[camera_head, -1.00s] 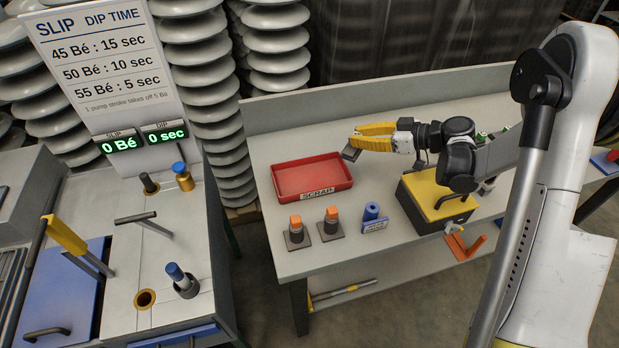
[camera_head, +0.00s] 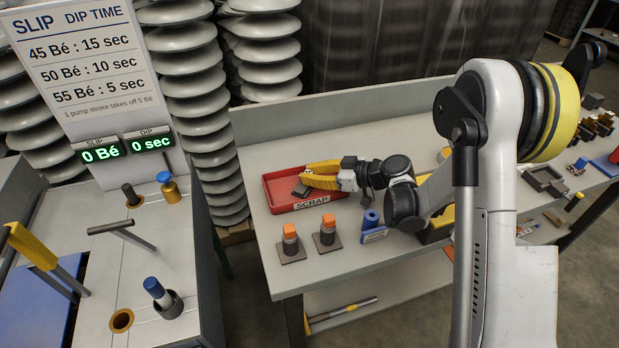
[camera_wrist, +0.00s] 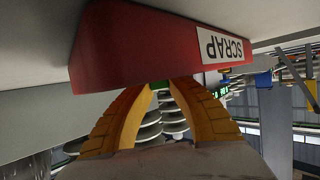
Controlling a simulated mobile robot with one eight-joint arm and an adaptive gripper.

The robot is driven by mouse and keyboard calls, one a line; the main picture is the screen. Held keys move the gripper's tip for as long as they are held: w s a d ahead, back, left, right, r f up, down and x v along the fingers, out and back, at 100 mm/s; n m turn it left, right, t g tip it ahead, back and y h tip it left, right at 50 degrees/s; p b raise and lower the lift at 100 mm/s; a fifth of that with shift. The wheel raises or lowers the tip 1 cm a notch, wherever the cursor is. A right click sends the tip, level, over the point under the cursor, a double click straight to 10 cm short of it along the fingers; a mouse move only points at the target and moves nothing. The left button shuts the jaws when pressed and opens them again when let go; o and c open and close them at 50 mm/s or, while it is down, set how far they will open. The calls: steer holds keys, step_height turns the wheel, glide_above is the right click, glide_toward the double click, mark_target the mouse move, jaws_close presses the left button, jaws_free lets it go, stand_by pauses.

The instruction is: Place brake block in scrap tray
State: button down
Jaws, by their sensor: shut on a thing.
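The red scrap tray (camera_head: 318,199) sits on the bench with its SCRAP label facing front. It fills the top of the wrist view upside down (camera_wrist: 140,48). My gripper (camera_head: 306,181) has its yellow fingers over the inside of the tray, reaching in from the right. It is shut on the dark grey brake block (camera_head: 300,190), a flat plate low within the tray's outline. I cannot tell whether the block touches the tray floor. In the wrist view, the fingers (camera_wrist: 159,87) run up to the tray wall, and the block is not clearly visible.
Two orange-topped pieces (camera_head: 291,241) (camera_head: 328,230) on square bases stand in front of the tray. A blue roll (camera_head: 371,217) and a blue label stand right of them. A raised board (camera_head: 340,103) runs along the bench's back. The dip station (camera_head: 150,250) is at the left.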

steer(key=shift+r, duration=0.15)
steer(key=c, duration=1.4)
jaws_free()
steer(key=shift+f, duration=0.2)
